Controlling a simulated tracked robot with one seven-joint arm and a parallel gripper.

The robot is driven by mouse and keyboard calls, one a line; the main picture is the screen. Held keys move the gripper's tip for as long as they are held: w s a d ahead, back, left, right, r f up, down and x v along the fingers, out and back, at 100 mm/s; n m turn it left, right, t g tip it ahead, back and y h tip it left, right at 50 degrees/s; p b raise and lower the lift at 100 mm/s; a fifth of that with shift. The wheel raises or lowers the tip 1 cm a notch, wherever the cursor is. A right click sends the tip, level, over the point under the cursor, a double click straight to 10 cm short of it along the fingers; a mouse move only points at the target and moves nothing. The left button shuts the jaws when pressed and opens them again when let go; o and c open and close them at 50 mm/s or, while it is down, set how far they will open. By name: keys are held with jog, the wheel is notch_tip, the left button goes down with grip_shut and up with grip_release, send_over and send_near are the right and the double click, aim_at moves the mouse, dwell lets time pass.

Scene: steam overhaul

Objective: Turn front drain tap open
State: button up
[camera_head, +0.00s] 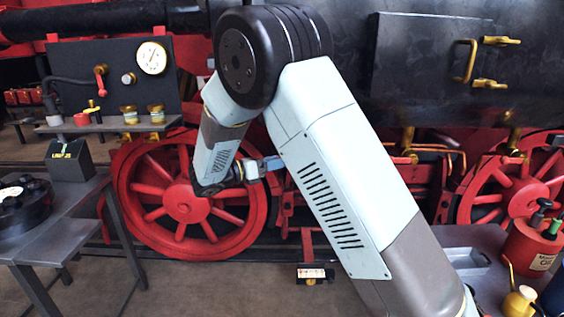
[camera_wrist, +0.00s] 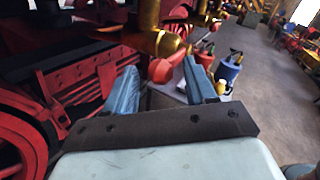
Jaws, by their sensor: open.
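In the wrist view a brass tap body (camera_wrist: 152,32) hangs at the top middle, with a rounded red handle end (camera_wrist: 160,70) below it. My gripper (camera_wrist: 159,66) is open, its two blue-grey fingers pointing toward the tap. The red end appears between the fingertips in the picture. I cannot tell whether it is within their reach or beyond them, and no contact shows. In the head view my arm hides the tap, and only a bluish part of my gripper (camera_head: 268,164) shows beside the locomotive's red wheel.
A large red spoked wheel (camera_head: 183,201) and red frame lie close behind my arm. A gauge panel (camera_head: 113,75) and dark bench (camera_head: 75,215) stand at left. A red oil can (camera_head: 530,246) and yellow oiler (camera_head: 519,301) sit at right. Floor at the wrist view's right is open.

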jog(key=shift+x, duration=1)
jog(key=shift+c, duration=0.3)
jog(key=shift+a+r, duration=0.1)
jog(key=shift+r, duration=0.05)
grip_shut()
